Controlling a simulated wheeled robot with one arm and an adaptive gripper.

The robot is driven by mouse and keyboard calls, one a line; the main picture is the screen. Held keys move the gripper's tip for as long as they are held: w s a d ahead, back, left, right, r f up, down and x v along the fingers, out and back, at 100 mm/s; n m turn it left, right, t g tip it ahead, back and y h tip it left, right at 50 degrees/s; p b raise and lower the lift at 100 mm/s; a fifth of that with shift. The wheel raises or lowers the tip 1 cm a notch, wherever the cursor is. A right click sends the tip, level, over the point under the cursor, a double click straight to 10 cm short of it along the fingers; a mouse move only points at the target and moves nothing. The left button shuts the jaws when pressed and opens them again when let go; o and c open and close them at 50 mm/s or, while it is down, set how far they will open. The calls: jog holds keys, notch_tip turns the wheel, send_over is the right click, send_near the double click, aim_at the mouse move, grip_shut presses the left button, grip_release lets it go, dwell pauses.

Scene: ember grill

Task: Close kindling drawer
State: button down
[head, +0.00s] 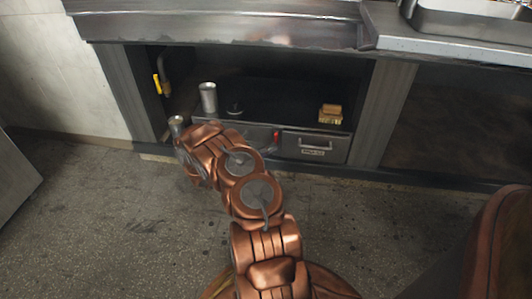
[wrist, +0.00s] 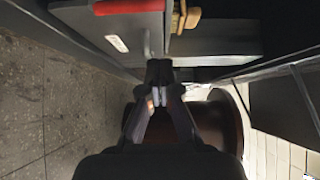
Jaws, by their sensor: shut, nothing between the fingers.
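Under the counter a grey drawer front (head: 314,147) with a bar handle and a small pale label sits at the right; it looks nearly flush. To its left is another grey front (head: 262,133) with a red handle (head: 276,137), partly hidden by my copper arm. In the wrist view a grey panel (wrist: 130,28) carries a red handle (wrist: 128,6) and a pale label (wrist: 117,43). My gripper (wrist: 158,85) is shut and empty just below the panel's edge; I cannot tell if it touches. In the head view my arm hides most of the gripper.
A metal cylinder (head: 208,97) and a yellow block (head: 330,114) stand on the dark shelf. A yellow valve handle (head: 157,84) is at the left post. The speckled floor (head: 110,220) in front is clear.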

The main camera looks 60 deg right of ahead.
aim_at(289, 133)
jog(key=d+b, duration=0.1)
jog(key=d, duration=0.1)
jog(key=d+b, duration=0.1)
jog(key=d, duration=0.2)
jog(key=d+b, duration=0.1)
jog(key=d, duration=0.1)
jog(key=shift+s+d+f, duration=0.15)
jog(key=shift+s+d, duration=0.1)
jog(key=shift+s, duration=0.1)
jog(key=shift+w+d+r+b, duration=0.25)
jog(key=shift+d+b, duration=0.2)
jog(key=shift+d, duration=0.15)
jog(key=shift+w, duration=0.1)
